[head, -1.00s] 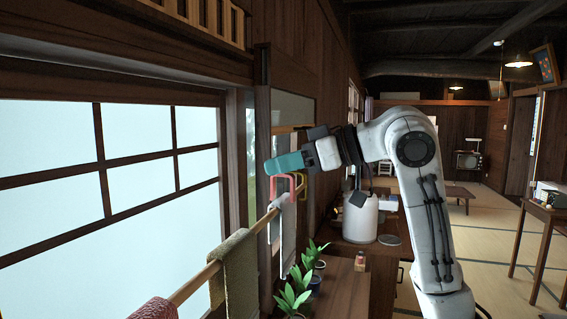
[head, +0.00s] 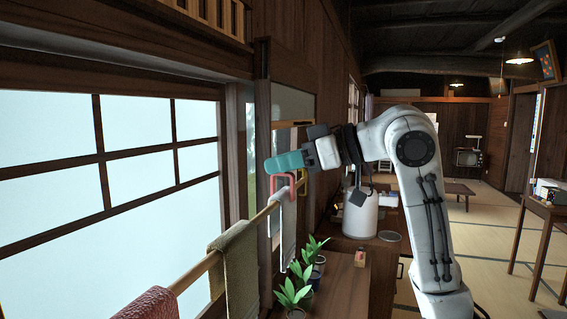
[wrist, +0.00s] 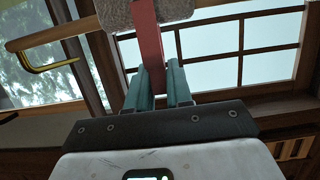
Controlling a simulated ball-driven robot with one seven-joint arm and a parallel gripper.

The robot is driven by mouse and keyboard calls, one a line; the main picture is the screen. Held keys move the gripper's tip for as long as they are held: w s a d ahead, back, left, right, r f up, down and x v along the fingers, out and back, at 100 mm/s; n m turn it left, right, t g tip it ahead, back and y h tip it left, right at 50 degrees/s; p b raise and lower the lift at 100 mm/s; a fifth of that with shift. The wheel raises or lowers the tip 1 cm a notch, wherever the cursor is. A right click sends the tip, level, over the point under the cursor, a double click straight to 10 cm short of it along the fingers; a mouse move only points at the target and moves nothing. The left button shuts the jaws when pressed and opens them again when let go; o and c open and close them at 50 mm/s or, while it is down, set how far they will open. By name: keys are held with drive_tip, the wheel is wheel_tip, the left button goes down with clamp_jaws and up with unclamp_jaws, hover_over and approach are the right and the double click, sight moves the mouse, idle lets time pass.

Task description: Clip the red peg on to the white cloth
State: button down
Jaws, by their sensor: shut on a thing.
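The red peg (head: 270,186) is a pinkish-red, bracket-shaped clip below my gripper (head: 280,162). My gripper's teal fingers are shut on it. In the head view its legs point down around the top of the white cloth (head: 287,240), which hangs over the wooden rod. I cannot tell whether the peg touches the cloth. In the wrist view the peg (wrist: 150,45) stands between the fingers (wrist: 157,88) and reaches up to a greyish cloth edge (wrist: 145,12). The tips of its legs are hidden there.
An olive towel (head: 236,270) and a dark red towel (head: 152,303) hang nearer on the rod (head: 195,271). Potted plants (head: 300,285) stand below, right of the rod.

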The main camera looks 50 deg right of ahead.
drive_tip(key=shift+f+b, duration=0.65)
drive_tip(key=shift+f, duration=0.7)
idle(0.8)
drive_tip(key=shift+c, duration=2.3)
unclamp_jaws()
drive_tip(key=shift+r, duration=0.15)
drive_tip(key=shift+r+p, duration=2.75)
drive_tip(key=shift+r, duration=0.15)
